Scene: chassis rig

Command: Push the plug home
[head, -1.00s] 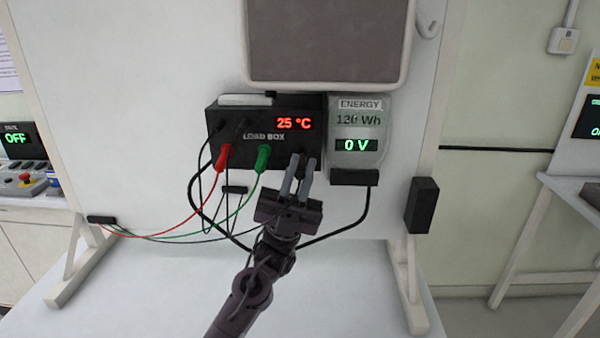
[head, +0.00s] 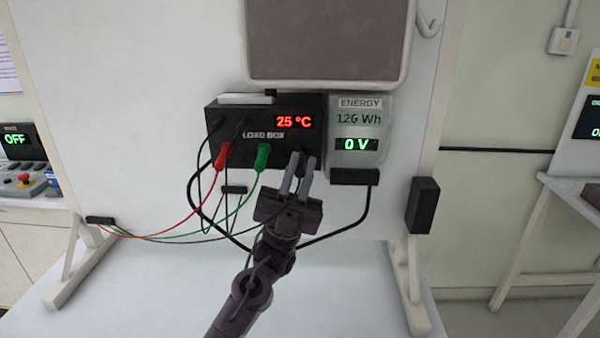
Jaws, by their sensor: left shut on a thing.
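The black load box (head: 230,142) hangs on the white panel, with a red 25 °C display. Its front carries a red plug (head: 222,153) and a green plug (head: 262,157), each with a lead. My left gripper (head: 300,164) is at the lower right of the box front, shut on a small dark plug (head: 301,162). The plug is mostly hidden between the fingers. I cannot tell how deep it sits or whether it is fully in its socket. A thin dark lead hangs past the gripper. My right gripper is out of view.
The energy meter (head: 372,142) reads 0 V just right of the box. A grey panel (head: 325,40) hangs above. Red, green and black leads loop below the box to a black clip (head: 100,220). A black block (head: 422,205) is at the panel's right edge.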

